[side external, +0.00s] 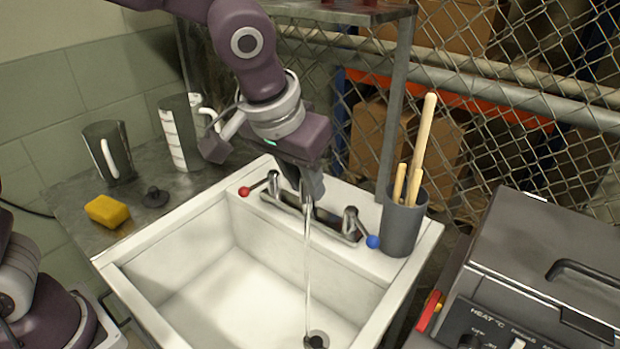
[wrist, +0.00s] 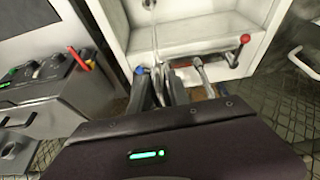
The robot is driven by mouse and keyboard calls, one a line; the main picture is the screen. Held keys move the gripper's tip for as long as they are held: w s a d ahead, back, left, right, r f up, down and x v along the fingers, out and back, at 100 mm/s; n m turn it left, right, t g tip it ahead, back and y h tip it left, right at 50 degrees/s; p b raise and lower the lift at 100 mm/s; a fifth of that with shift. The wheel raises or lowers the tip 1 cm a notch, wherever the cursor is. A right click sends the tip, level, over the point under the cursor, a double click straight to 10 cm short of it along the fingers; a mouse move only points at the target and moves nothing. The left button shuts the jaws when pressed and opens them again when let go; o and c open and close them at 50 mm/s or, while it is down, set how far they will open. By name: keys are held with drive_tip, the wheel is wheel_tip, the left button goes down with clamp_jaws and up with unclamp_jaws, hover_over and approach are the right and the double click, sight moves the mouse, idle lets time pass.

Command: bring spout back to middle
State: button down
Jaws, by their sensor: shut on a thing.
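The metal spout (side external: 308,205) stands at the back of the white sink (side external: 215,205), between the red-knobbed handle (side external: 258,186) and the blue-knobbed handle (side external: 362,233). My gripper (side external: 306,187) comes down from above and is shut on the spout, hiding much of it. A thin stream of water (side external: 307,270) falls from the spout to near the dark drain (side external: 316,340). In the wrist view, the spout (wrist: 176,76) lies between my fingers, with the blue knob (wrist: 139,70) to the left and the red knob (wrist: 245,38) to the right. The spout's exact angle is hard to tell.
A grey cup with wooden sticks (side external: 404,220) stands on the sink's right back corner. A yellow sponge (side external: 107,211), a dark plug (side external: 155,197) and two jugs (side external: 108,150) are on the left counter. A grey heater box (side external: 540,265) is at the right. A shelf post rises behind.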

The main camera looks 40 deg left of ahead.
drive_tip(key=s+a+m+h, duration=0.1)
drive_tip(key=s+a, duration=0.3)
drive_tip(key=a, duration=0.8)
drive_tip(key=shift+a+m, duration=0.35)
drive_tip(key=shift+m, duration=0.45)
drive_tip(key=shift+r, duration=0.1)
drive_tip(key=c, duration=1.3)
unclamp_jaws()
drive_tip(key=v, duration=0.7)
